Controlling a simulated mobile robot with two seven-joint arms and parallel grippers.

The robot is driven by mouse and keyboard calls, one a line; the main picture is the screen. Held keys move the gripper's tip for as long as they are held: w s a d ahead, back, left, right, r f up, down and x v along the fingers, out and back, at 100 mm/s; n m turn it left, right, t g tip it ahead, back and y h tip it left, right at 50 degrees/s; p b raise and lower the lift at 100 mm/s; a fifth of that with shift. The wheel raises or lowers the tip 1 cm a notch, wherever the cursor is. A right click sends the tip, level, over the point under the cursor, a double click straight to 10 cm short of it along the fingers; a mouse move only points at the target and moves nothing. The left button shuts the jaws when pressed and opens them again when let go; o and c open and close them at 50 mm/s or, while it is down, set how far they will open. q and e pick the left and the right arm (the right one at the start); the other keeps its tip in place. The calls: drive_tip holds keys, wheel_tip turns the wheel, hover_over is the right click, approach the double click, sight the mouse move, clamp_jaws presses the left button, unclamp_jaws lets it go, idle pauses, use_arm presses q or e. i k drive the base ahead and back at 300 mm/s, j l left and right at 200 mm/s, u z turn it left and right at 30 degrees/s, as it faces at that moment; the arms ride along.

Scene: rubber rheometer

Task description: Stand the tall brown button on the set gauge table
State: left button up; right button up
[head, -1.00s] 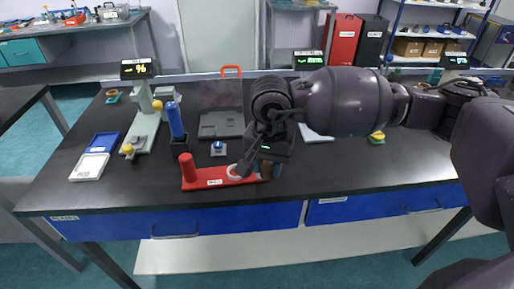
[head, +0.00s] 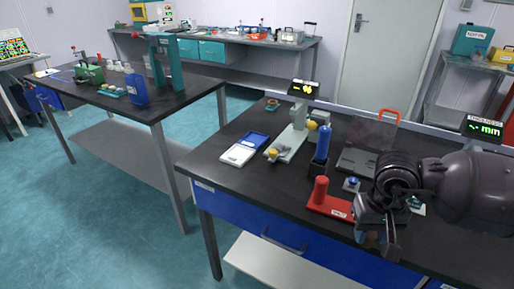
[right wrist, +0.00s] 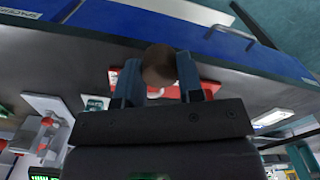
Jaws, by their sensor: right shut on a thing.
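The brown button (right wrist: 160,65) shows in the right wrist view as a dark brown round end between the two fingers of my right gripper (right wrist: 160,85). The gripper is shut on it. In the head view my right gripper (head: 376,238) hangs over the front edge of the bench, beside the red stand (head: 330,207); the gripper hides most of the button there. A pale gauge stand with a lit display (head: 303,88) stands farther back. A display marked thickness, in mm (head: 485,128), is at the right. I cannot tell which is the set gauge. My left gripper is out of view.
A blue-and-white tray (head: 238,154) lies at the left of the dark bench. A blue cylinder (head: 322,142) stands upright near the red stand. Another bench (head: 110,98) stands at the left across open floor.

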sight(281, 147)
drive_tip(key=i+u, duration=0.1)
drive_tip(key=u, duration=1)
drive_tip(key=i+l, duration=0.15)
drive_tip(key=l, duration=0.25)
drive_tip(key=i+l, duration=0.1)
drive_tip(key=l, duration=0.25)
drive_tip(key=i+l, duration=0.15)
drive_tip(key=l, duration=0.25)
